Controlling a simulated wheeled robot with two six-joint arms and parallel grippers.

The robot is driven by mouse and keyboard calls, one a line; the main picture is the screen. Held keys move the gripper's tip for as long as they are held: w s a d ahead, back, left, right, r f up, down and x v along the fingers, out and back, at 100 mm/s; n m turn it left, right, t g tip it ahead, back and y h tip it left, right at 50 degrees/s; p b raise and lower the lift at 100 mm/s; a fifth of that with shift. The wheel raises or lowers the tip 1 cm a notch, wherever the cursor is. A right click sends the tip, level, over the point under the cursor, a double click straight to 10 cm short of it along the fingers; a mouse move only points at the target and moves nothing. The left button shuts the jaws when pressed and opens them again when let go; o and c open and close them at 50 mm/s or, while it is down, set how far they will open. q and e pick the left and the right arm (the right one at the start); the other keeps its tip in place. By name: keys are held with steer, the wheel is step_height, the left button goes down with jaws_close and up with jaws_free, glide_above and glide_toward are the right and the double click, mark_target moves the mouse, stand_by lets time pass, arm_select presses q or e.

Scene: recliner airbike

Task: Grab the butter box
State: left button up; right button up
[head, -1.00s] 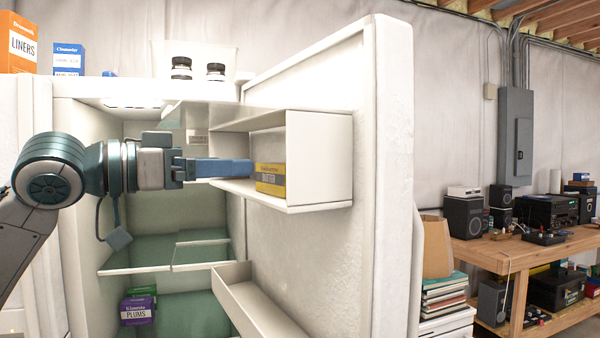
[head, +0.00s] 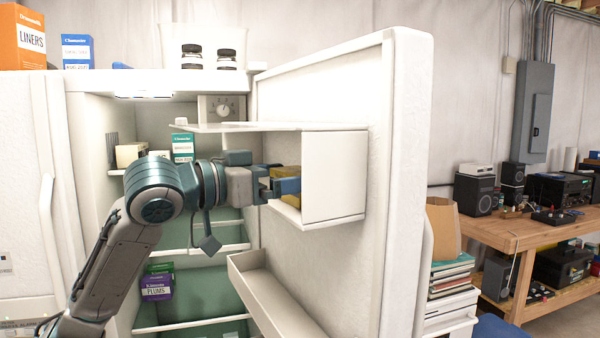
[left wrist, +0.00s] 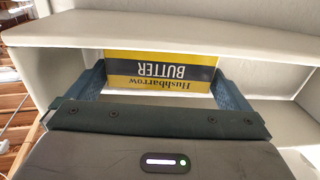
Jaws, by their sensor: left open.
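The yellow and dark butter box (left wrist: 160,72) is in the door shelf of the open fridge. In the left wrist view its label faces me upside down. In the head view the butter box (head: 288,171) is partly hidden by my left gripper (head: 284,185). In the left wrist view the blue fingers of my left gripper (left wrist: 158,70) are open, one on each side of the box. I cannot tell whether they touch it. My right gripper is not in view.
The door shelf (head: 335,178) has a panel above and an end wall at right. The open fridge door (head: 395,200) stands to the right. A lower door bin (head: 275,300) sits below. A plums box (head: 157,287) stands inside the fridge.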

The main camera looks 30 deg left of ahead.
arm_select(q)
steer(key=shift+w+d, duration=0.1)
steer(key=shift+w, duration=0.05)
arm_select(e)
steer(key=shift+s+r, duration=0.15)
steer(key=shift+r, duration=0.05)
arm_select(q)
steer(key=c, duration=0.9)
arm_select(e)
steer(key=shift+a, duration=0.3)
arm_select(q)
steer(key=shift+o, duration=0.2)
steer(key=shift+r, duration=0.15)
